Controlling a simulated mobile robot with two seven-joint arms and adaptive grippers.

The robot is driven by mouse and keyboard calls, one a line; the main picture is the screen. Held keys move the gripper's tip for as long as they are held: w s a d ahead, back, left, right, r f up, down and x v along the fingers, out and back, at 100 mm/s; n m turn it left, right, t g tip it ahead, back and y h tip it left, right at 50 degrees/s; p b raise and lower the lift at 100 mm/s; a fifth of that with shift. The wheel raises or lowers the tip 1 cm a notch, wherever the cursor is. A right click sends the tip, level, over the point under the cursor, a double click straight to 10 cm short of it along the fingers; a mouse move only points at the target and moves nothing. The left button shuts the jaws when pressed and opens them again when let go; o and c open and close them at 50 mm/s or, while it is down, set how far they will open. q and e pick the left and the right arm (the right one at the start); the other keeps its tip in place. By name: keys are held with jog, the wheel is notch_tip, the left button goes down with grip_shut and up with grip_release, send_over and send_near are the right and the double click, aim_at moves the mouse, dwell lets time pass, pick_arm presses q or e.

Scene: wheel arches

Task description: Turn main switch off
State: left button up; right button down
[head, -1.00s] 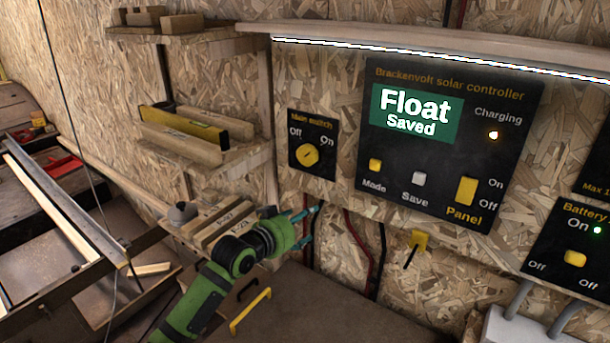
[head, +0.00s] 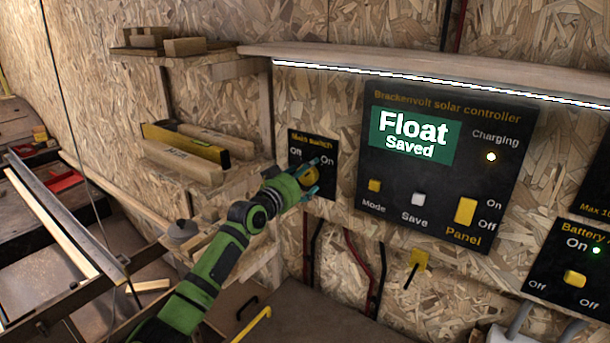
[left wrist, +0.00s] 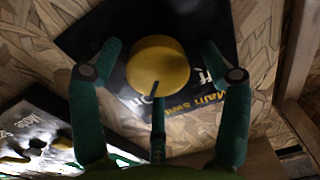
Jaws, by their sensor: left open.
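The main switch is a round yellow knob on a small black panel (head: 297,148), marked Off at left and On at right. In the head view my left gripper (head: 312,178) is in front of the knob and covers much of it. In the left wrist view the yellow knob (left wrist: 158,62) sits between the spread green fingers of the left gripper (left wrist: 160,80), with visible gaps at both sides. A dark pointer line on the knob's edge faces the On label. The left gripper is open and holds nothing. My right gripper is not in view.
The solar controller (head: 440,165) is just right of the switch and reads Float, Saved. A battery panel (head: 575,265) is at far right. Wooden shelves with a yellow level (head: 185,145) are at left. A wooden ledge (head: 420,66) runs above the panels.

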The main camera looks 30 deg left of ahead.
pick_arm(q)
jog(key=shift+r, duration=0.1)
jog(key=c, duration=1.1)
